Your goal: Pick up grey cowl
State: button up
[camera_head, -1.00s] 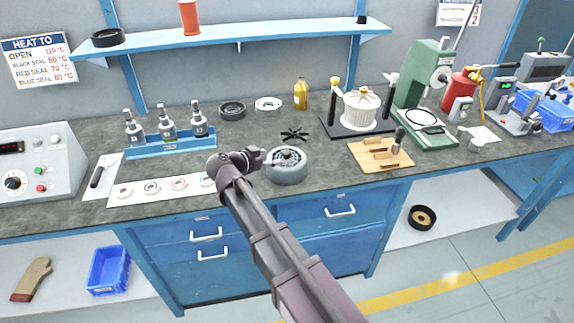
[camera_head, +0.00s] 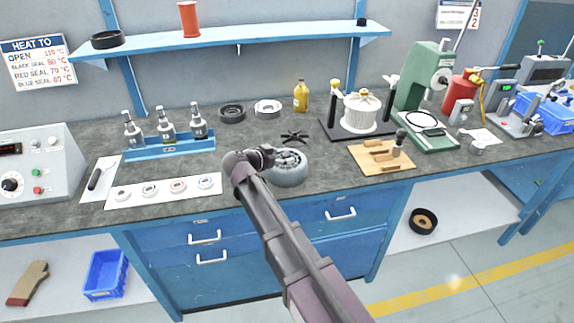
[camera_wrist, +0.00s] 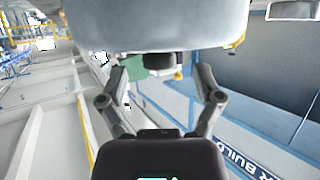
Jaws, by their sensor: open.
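The grey cowl (camera_head: 289,174) is a round grey housing with a dark slotted top, resting on the bench near its front edge. It fills the top of the wrist view (camera_wrist: 155,22), very close. My gripper (camera_head: 268,157) is at the cowl's left side, partly overlapping it in the head view. In the wrist view my gripper (camera_wrist: 162,68) is open, its two fingers spread apart with their tips near the cowl's lower edge. I cannot tell whether they touch it. My arm hides part of the cowl's left side.
A black spider-shaped part (camera_head: 294,137) lies behind the cowl. A wooden block (camera_head: 380,157) with tools is to the right. A white strip with several rings (camera_head: 165,189) is to the left. A blue rack (camera_head: 168,150) with bottles stands behind that.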

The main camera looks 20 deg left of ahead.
jog(key=shift+b+x, duration=0.4)
jog(key=shift+x, duration=1.05)
grip_shut()
